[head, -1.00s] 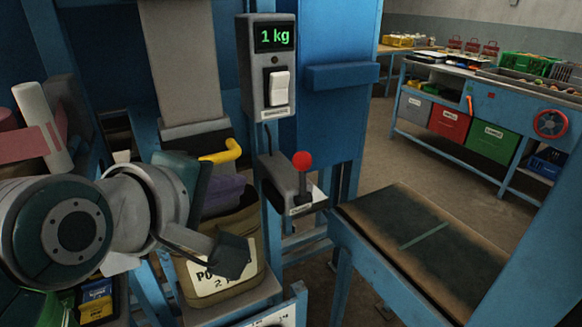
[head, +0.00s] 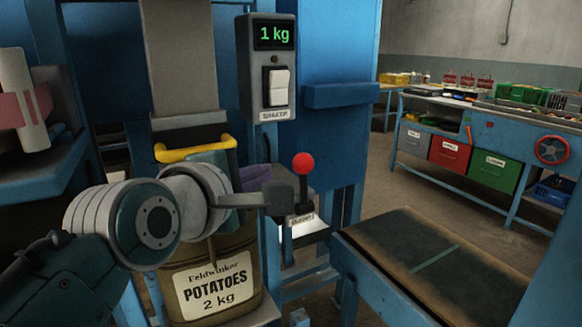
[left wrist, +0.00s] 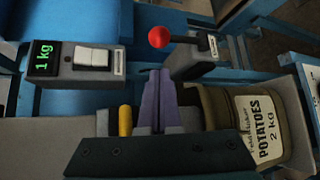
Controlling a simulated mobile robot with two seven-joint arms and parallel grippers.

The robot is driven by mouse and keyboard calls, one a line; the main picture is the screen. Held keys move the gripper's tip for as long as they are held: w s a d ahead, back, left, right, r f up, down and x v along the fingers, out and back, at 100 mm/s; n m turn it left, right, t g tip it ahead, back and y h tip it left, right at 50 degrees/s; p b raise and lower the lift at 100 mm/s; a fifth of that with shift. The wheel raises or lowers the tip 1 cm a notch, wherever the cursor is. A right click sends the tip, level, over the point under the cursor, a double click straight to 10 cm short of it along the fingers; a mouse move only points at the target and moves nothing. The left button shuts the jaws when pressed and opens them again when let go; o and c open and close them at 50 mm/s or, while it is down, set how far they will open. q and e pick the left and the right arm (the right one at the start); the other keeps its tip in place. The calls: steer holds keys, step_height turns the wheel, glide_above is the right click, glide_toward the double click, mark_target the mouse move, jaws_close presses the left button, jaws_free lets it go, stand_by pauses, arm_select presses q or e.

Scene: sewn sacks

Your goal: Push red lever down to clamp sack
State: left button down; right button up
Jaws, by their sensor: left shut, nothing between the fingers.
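The red lever (head: 303,163) has a round red knob on a dark upright stem, above a grey box labelled as the clamp (head: 300,218). In the left wrist view, the red knob (left wrist: 158,37) lies just beyond my fingertips, with a gap between. My left gripper (head: 260,177) has purple fingers, shut and empty, pointing right just left of the lever; a dark block on my wrist partly hides them. The fingers also show in the wrist view (left wrist: 160,75). The potato sack (head: 215,280) is upright below the grey spout (head: 180,60); my arm hides its upper part.
A shaker box (head: 267,70) with a white switch and "1 kg" display hangs above the lever. A yellow bar (head: 195,148) crosses the spout. A belt table (head: 440,260) stands at right. Blue frame posts flank the lever; open floor lies beyond.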

mark_target(303, 184)
arm_select(q)
steer(key=shift+b+x, duration=2.4)
steer(key=shift+x, duration=2.15)
